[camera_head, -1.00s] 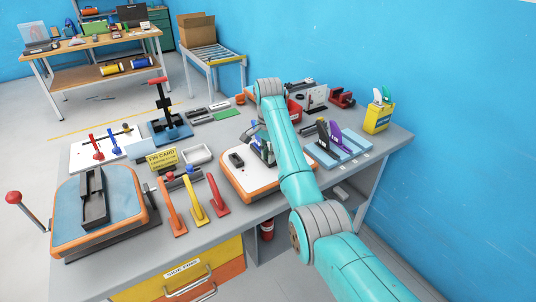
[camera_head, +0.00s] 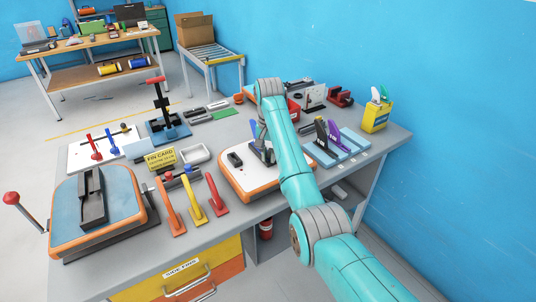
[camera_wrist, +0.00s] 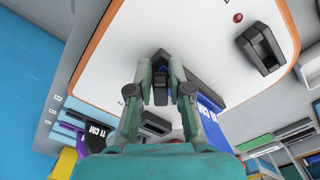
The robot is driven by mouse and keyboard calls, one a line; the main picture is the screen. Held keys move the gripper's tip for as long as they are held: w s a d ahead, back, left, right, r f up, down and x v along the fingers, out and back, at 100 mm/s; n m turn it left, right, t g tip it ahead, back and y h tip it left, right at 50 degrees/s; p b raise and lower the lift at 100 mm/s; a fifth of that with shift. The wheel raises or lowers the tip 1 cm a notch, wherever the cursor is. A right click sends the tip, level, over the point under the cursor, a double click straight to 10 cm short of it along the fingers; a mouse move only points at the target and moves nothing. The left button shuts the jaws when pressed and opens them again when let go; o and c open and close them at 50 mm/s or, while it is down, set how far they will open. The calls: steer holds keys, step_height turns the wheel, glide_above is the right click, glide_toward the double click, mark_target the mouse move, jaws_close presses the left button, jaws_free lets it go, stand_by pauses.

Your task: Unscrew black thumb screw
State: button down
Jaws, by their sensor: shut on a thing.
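My gripper (camera_wrist: 162,82) points down at a white board with an orange rim (camera_wrist: 205,25), which also shows on the bench in the head view (camera_head: 240,181). Its two fingers are shut on a small black piece, seemingly the black thumb screw (camera_wrist: 160,96), beside a dark fin box. A blue fin (camera_wrist: 211,116) stands next to the right finger in the wrist view; its upper part shows in the head view (camera_head: 254,129). The arm hides most of the gripper in the head view. The screw's threads and seat are hidden.
Another black box (camera_wrist: 262,48) sits on the same board. Purple and black fins stand in a blue rack (camera_head: 342,145) to the right.

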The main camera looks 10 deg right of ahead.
steer(key=shift+s+d+n, duration=0.1)
steer(key=shift+d+n, duration=0.1)
steer(key=shift+n, duration=1.6)
steer(key=shift+d+n, duration=0.1)
steer(key=shift+n, duration=0.3)
steer(key=shift+d+n, duration=0.15)
steer(key=shift+n, duration=1.15)
steer(key=shift+d+n, duration=0.2)
steer(key=shift+n, duration=0.8)
steer(key=c, duration=1)
jaws_free()
